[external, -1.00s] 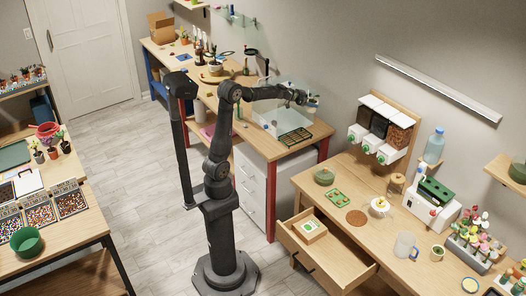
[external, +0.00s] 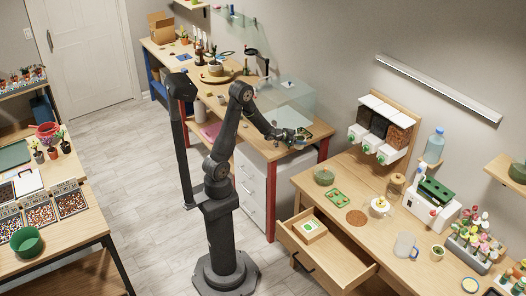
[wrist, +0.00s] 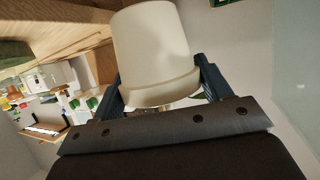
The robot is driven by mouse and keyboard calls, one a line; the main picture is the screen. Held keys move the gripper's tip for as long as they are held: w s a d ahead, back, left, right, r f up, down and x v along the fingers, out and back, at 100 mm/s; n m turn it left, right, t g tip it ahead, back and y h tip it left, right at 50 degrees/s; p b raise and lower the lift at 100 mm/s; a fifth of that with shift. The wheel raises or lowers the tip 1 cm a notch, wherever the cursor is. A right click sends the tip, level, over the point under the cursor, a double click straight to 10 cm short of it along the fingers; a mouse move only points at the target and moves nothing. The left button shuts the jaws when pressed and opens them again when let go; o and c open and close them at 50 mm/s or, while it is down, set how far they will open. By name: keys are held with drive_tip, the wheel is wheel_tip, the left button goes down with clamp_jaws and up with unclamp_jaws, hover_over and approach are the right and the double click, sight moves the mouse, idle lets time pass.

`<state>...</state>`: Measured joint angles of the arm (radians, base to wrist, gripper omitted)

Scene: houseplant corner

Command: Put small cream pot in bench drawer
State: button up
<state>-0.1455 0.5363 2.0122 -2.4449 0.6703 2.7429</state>
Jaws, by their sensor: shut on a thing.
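The small cream pot (wrist: 150,50) fills the upper middle of the wrist view, between the two dark fingers of my gripper (wrist: 160,86), which are shut on it. In the external view my gripper (external: 298,138) is above the near end of the back workbench, beside the clear box. The pot is too small to make out clearly there. The bench drawer (external: 345,264) is pulled open from the right-hand wooden bench (external: 345,185). It lies below and to the right of my gripper, apart from it.
A small wooden box with a green-marked top (external: 310,229) sits in the drawer's left part; the drawer's right part is bare. On the bench are a green seed tray (external: 338,196), a round cork mat (external: 357,217) and a clear jug (external: 404,246). A clear box (external: 285,100) stands behind my gripper.

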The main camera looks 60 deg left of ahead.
drive_tip(key=shift+r, duration=0.6)
drive_tip(key=r, duration=0.2)
drive_tip(key=d+r, duration=0.1)
drive_tip(key=r, duration=0.1)
drive_tip(key=shift+w, duration=0.1)
drive_tip(key=w+d+m+g+h, duration=0.25)
drive_tip(key=d+m+h, duration=0.35)
drive_tip(key=d, duration=1.9)
drive_tip(key=m+g+h, duration=0.3)
drive_tip(key=m+g, duration=0.7)
drive_tip(key=g, duration=0.2)
hover_over(342, 266)
wheel_tip(342, 266, down, 24)
drive_tip(key=shift+s+f, duration=0.1)
drive_tip(key=shift+f, duration=0.1)
